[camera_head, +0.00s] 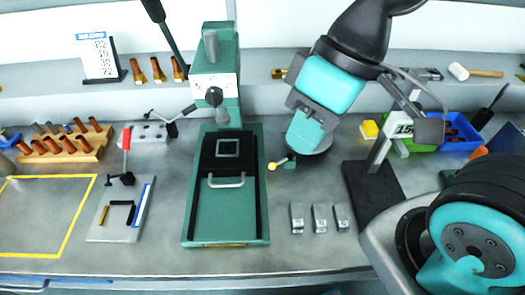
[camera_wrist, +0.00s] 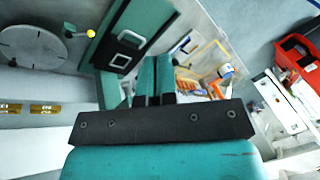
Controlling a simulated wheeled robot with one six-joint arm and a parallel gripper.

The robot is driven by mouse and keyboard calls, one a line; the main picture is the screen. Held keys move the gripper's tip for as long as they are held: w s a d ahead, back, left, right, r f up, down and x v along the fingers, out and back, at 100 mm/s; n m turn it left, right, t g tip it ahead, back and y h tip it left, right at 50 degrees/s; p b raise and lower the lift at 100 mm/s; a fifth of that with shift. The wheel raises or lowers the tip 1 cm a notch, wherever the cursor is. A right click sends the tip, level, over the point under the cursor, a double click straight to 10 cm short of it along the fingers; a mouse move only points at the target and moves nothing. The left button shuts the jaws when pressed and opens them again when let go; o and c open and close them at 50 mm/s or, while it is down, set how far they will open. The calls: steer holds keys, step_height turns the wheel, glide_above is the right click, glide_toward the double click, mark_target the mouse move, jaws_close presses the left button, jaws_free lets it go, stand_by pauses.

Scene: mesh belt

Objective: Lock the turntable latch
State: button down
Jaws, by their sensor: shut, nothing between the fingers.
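The turntable (camera_wrist: 32,45) is a grey disc with tick marks at the upper left of the wrist view. Its latch lever ends in a yellow ball knob (camera_wrist: 91,33) and sticks out from the disc's edge. In the head view the knob (camera_head: 271,166) shows left of my gripper, and the turntable is mostly hidden behind the gripper. My gripper (camera_head: 303,148) is above the bench over the turntable area, its fingers (camera_wrist: 154,82) shut and empty. The knob is apart from the fingers. I cannot tell whether the latch is locked.
A green press (camera_head: 215,80) with a base plate and handle stands left of the turntable. Several small metal blocks (camera_head: 319,218) lie in front. A black stand with a number sign (camera_head: 402,131) and coloured bins (camera_head: 458,132) are at right.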

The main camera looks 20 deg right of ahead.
steer(key=m+h+b, duration=0.2)
steer(key=m, duration=0.7)
glide_above(280, 162)
steer(key=s+a, duration=0.2)
steer(key=s, duration=0.1)
step_height(280, 162, down, 6)
steer(key=w+d+f+m+g, duration=0.1)
steer(key=w+d+f+m, duration=0.4)
steer(key=w+f+m, duration=0.2)
steer(key=shift+w+g+h, duration=0.3)
steer(key=shift+w+g, duration=0.1)
steer(key=shift+w, duration=0.1)
steer(key=shift+d+f, duration=0.1)
steer(key=shift+f, duration=0.1)
steer(key=p+x, duration=0.1)
steer(key=x, duration=0.9)
steer(key=shift+s+a+f+p, duration=0.55)
steer(key=shift+s+a+p, duration=0.2)
steer(key=shift+s+a, duration=0.1)
steer(key=shift+s+a+f, duration=0.3)
steer(key=shift+a+f, duration=0.05)
steer(key=shift+f, duration=0.1)
steer(key=shift+s+n, duration=0.25)
steer(key=shift+n, duration=0.55)
